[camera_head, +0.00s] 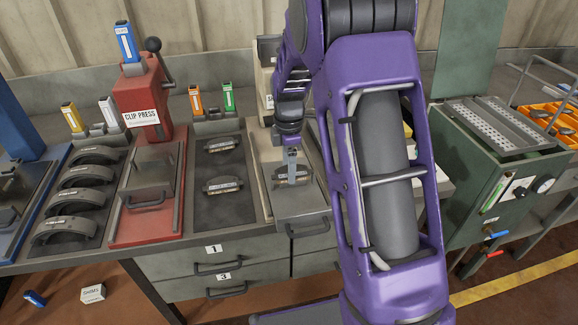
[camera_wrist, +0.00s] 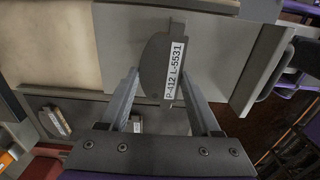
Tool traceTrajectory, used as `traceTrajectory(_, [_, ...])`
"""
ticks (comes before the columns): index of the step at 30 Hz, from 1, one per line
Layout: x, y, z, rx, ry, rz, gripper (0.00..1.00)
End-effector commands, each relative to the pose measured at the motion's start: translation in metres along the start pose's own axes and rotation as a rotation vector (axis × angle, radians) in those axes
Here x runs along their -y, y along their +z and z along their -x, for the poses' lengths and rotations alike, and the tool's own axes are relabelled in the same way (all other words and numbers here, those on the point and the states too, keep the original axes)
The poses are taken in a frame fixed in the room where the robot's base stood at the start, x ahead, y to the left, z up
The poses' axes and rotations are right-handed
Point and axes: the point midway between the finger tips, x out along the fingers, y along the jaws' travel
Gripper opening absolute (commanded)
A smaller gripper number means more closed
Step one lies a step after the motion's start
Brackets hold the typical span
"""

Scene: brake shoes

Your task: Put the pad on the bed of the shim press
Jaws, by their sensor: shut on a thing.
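The pad (camera_wrist: 156,62) is a dark grey plate with a curved edge and a white label reading P-412 L-5531. My gripper (camera_wrist: 158,82) is shut on it, with one finger on each side, in the wrist view. In the head view my gripper (camera_head: 292,160) points down with the pad (camera_head: 289,178) over the grey bed (camera_head: 299,203) of the beige shim press (camera_head: 268,52). Whether the pad touches the bed or hangs just above it, I cannot tell. My arm hides part of the press.
A dark tray (camera_head: 225,205) with two more pads (camera_head: 222,184) lies left of the shim press. The red clip press (camera_head: 146,105) and several curved brake shoes (camera_head: 73,203) are farther left. A green machine (camera_head: 490,165) stands at right. A white box (camera_head: 92,293) is on the floor.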

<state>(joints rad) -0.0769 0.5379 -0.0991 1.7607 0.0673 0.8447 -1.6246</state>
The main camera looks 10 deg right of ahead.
Motion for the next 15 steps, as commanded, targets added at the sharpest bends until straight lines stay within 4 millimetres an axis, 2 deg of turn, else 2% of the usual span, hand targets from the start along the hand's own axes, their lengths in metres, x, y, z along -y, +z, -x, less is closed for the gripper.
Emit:
traceTrajectory(1, [-0.0001, 0.0002, -0.0029, 0.000, 0.000, 0.000, 0.00])
traceTrajectory(2, [0.0001, 0.0002, -0.0023, 0.000, 0.000, 0.000, 0.68])
traceTrajectory(3, [0.0002, 0.0002, -0.0019, 0.000, -0.001, 0.000, 0.75])
traceTrajectory(6, [0.0002, 0.0001, -0.0019, 0.000, -0.001, 0.000, 0.93])
traceTrajectory(15, [0.0002, 0.0001, -0.0006, 0.000, -0.001, 0.000, 0.94])
